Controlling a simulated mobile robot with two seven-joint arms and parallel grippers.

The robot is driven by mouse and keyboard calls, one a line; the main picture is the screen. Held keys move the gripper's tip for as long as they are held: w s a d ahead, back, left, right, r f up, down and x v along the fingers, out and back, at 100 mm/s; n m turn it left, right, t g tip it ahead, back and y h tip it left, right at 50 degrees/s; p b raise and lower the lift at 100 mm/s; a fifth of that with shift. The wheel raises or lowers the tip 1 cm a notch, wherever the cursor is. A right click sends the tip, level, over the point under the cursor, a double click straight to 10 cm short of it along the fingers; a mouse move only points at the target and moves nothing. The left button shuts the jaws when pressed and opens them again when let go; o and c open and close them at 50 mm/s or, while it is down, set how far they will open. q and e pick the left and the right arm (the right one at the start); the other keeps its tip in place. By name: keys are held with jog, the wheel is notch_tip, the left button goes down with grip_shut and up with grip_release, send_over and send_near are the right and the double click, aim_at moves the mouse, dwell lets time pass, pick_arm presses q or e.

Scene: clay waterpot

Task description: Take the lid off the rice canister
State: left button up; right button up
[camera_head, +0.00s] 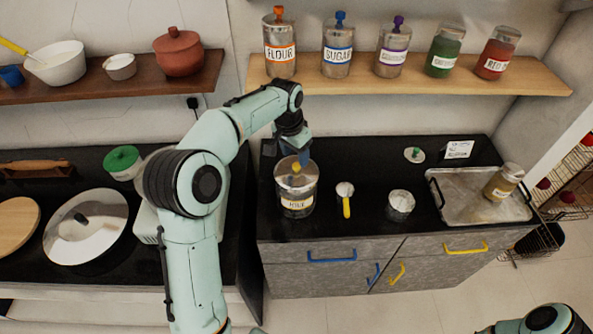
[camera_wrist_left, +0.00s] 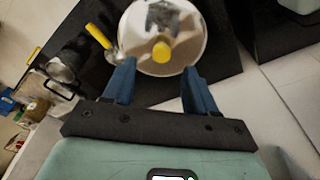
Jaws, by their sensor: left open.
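The rice canister (camera_head: 297,200) is a clear jar with a cream label, standing upright on the black counter. Its round metallic lid (camera_head: 286,182) is on top and has a yellow knob (camera_head: 296,168). In the left wrist view the lid (camera_wrist_left: 140,55) and yellow knob (camera_wrist_left: 161,52) show from above. My left gripper (camera_head: 303,158) is open, with its blue fingers pointing down over the lid. In the left wrist view the fingers (camera_wrist_left: 157,68) are apart, and the knob appears just beyond their tips, roughly centred between them. I cannot tell if they touch the lid. My right gripper is out of view.
A yellow-handled scoop (camera_head: 346,190), a metal cup (camera_head: 400,202) and a metal tray (camera_head: 465,208) with a jar (camera_head: 503,182) stand to the right. A shelf (camera_head: 420,88) with several jars hangs above. A pan lid (camera_head: 85,235) lies on the left counter.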

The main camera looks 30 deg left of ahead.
aim_at(297, 165)
pick_arm(q)
jog(key=f, duration=0.4)
jog(key=shift+w+f, duration=0.35)
jog(key=shift+c, duration=0.4)
grip_shut()
jog(key=shift+r, duration=0.15)
notch_tip(297, 165, up, 20)
